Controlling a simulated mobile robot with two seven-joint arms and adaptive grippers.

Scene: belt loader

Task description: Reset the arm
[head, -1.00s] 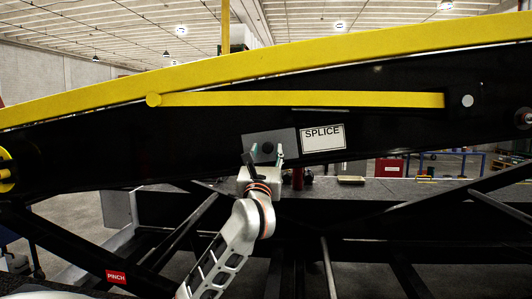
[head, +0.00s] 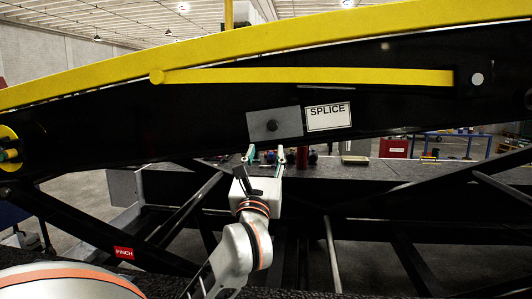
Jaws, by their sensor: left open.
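My left gripper (head: 264,155) is open and empty, its two fingers pointing up. In the picture it sits below the grey plate (head: 287,121) with a dark round knob (head: 271,126) on the black beam, apart from the knob. A yellow arm-like bar (head: 310,76) lies along the beam, from a round pivot at its left end to near a pale round button (head: 477,79). My right gripper is not in view.
A white SPLICE label (head: 328,116) is right of the plate. A grey bench (head: 400,172) with small items, including a tan tray (head: 355,160), stands behind. Black diagonal struts (head: 90,236) and a red PINCH label (head: 124,253) are low left.

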